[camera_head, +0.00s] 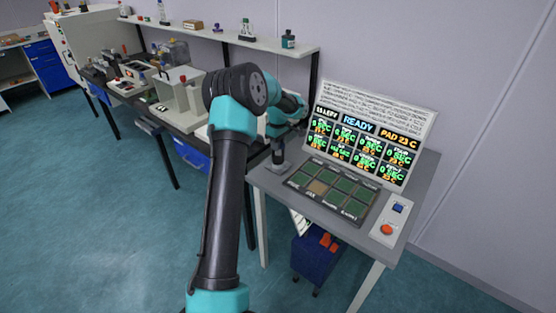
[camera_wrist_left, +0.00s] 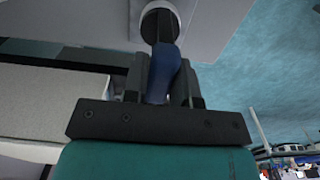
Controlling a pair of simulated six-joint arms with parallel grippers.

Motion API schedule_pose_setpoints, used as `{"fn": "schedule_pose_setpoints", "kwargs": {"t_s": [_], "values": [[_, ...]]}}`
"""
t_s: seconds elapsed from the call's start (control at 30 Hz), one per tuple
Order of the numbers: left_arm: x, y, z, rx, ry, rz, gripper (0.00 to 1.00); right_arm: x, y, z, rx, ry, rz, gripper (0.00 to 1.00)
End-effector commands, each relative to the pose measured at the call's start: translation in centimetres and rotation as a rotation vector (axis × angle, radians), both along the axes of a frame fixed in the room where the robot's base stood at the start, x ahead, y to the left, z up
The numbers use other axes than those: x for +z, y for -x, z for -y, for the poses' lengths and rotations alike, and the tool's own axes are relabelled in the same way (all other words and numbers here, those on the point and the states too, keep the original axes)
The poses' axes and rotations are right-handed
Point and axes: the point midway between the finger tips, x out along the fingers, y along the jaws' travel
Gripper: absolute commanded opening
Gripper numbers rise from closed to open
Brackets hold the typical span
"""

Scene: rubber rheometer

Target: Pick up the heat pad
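My left gripper (camera_head: 281,143) points down at the back left corner of the grey desk. In the left wrist view the gripper (camera_wrist_left: 165,85) has its fingers on both sides of a blue handle, with no clear gap. The handle belongs to what looks like the heat pad (camera_wrist_left: 160,22), with a dark stem and a round pale base. In the head view this small dark and grey piece (camera_head: 279,162) stands below the fingers, its base at the desk top. My right gripper is not in view.
A dark plate with several green squares (camera_head: 332,189) lies on the desk (camera_head: 262,176). A tilted display (camera_head: 366,135) reading READY stands behind it, and a panel with an orange button (camera_head: 387,229) is at the right. A bench with machines (camera_head: 181,97) stands at the left.

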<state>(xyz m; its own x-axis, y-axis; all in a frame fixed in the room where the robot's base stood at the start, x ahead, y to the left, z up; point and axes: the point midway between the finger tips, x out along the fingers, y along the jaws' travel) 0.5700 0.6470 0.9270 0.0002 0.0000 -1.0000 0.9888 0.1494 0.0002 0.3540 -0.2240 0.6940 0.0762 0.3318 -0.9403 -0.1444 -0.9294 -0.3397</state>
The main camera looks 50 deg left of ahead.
Motion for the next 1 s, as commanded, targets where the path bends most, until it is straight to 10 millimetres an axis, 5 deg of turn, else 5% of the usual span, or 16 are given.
{"fn": "schedule_pose_setpoints", "kwargs": {"t_s": [0.27, 1.0], "values": [[0.01, 0.0, 0.0, 0.0, 0.0, 0.0, 0.0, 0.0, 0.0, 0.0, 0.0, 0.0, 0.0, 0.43], [0.0, 0.0, 0.0, 0.0, 0.0, 0.0, 0.0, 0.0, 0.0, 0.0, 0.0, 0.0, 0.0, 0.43]]}}
